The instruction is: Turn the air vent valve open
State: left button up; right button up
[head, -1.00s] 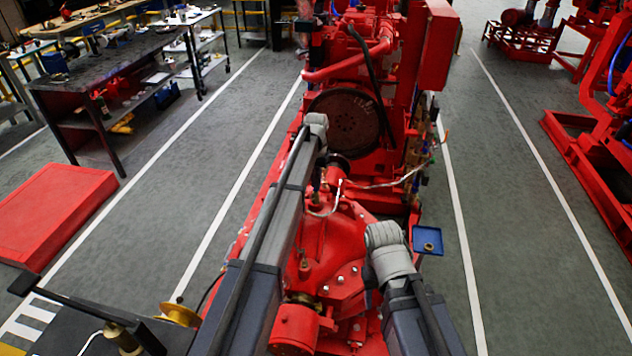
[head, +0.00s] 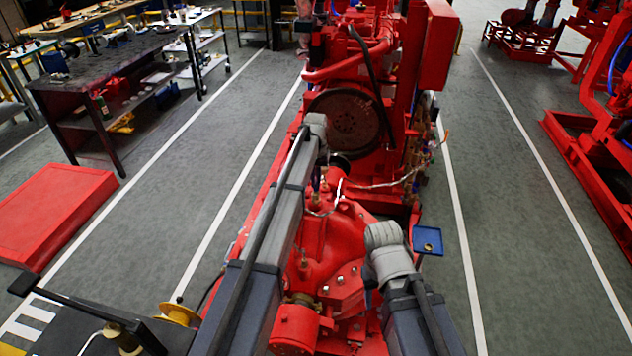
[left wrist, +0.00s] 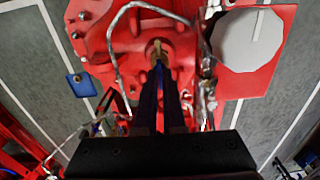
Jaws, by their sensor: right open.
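The air vent valve, a small brass fitting (left wrist: 157,49), stands on the red pump casing (left wrist: 110,60) in the left wrist view. My left gripper (left wrist: 159,68) reaches to it, with its two dark fingers close together and their tips at the fitting. A narrow blue strip shows between the fingers; it may be the valve's handle, but I cannot tell if they grip it. In the head view the valve area (head: 316,187) is small and partly crowded by my left arm and a wire. My right arm ends over the casing's right side, and its fingers are hidden.
A thin pale wire (left wrist: 118,25) loops close beside the valve. A blue tray (head: 427,240) sits right of the pump. The red engine (head: 345,120) stands behind. A workbench (head: 110,80) and a red box (head: 50,215) are at left.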

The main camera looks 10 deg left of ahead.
pick_arm(q)
jog(key=o, duration=0.5)
jog(key=shift+r, duration=0.1)
notch_tip(320, 180, up, 8)
jog(key=p, duration=0.8)
jog(key=shift+f, duration=0.2)
jog(key=shift+s+d, duration=0.1)
jog(key=shift+s, duration=0.1)
jog(key=s+d+f+m+b, duration=0.1)
jog(key=s+d, duration=0.2)
jog(key=s, duration=1)
jog(key=s+d+f+m+b, duration=0.1)
jog(key=s+d, duration=0.3)
jog(key=s, duration=0.9)
jog(key=s+d+f+m+y+b, duration=0.1)
jog(key=s+d, duration=0.3)
jog(key=s, duration=0.9)
jog(key=shift+f+m+b, duration=0.4)
jog(key=shift+f+b, duration=0.05)
jog(key=shift+b, duration=0.15)
